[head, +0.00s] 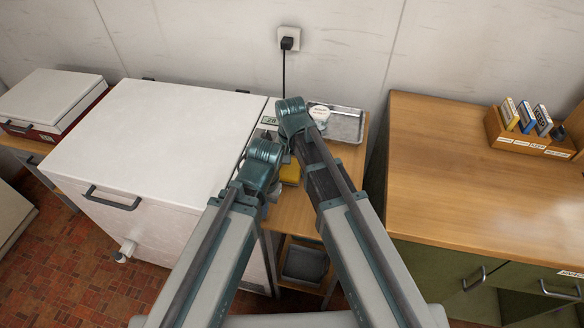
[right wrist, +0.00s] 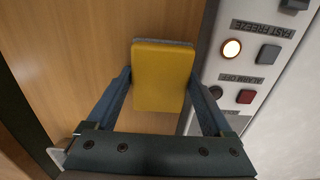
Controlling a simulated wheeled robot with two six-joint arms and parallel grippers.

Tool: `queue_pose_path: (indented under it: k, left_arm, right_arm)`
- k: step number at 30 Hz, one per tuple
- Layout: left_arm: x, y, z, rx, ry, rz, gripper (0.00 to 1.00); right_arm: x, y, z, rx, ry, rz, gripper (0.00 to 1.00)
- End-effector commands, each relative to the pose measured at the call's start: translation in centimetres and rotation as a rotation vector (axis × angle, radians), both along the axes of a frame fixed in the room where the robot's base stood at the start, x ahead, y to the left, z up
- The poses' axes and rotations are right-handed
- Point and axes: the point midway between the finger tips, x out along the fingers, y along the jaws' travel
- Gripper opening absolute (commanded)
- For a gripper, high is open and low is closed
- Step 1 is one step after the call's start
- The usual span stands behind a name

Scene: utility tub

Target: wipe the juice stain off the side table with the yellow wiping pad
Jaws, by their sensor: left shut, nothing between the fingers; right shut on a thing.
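The yellow wiping pad (right wrist: 163,75) is between the blue fingers of my right gripper (right wrist: 162,98), which is shut on it. The wooden side table (head: 292,212) stands between the white freezer and the wooden-topped cabinet. Its top (right wrist: 75,40) shows beneath the pad in the right wrist view; I cannot tell whether they touch. My left gripper (head: 273,190) is shut and empty, beside the pad near the freezer's edge; its fingertips are hardly visible. I see no juice stain; my arms hide much of the table.
The white freezer (head: 150,140) stands close on the left, its button panel (right wrist: 245,75) beside the pad. A metal tray (head: 346,126) and a white round item (head: 319,114) are at the table's back. The cabinet (head: 460,170) is on the right. A grey bin (head: 304,264) sits below.

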Motion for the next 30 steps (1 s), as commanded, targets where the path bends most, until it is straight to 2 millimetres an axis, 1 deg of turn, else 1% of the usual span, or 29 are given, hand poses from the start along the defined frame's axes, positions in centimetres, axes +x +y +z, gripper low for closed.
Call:
queue_pose_path:
  k: [5,20,23,30]
  left_arm:
    - [0.0,0.0,1.1,0.0,0.0,0.0,0.0]
    - [0.0,0.0,5.9,0.0,0.0,0.0,0.0]
    - [0.0,0.0,6.2,0.0,0.0,0.0,0.0]
    - [0.0,0.0,6.0,0.0,0.0,0.0,0.0]
  right_arm:
    - [0.0,0.0,1.1,0.0,0.0,0.0,0.41]
    - [0.0,0.0,5.9,0.0,0.0,0.0,0.41]
    - [0.0,0.0,6.2,0.0,0.0,0.0,0.41]
    - [0.0,0.0,6.0,0.0,0.0,0.0,0.41]
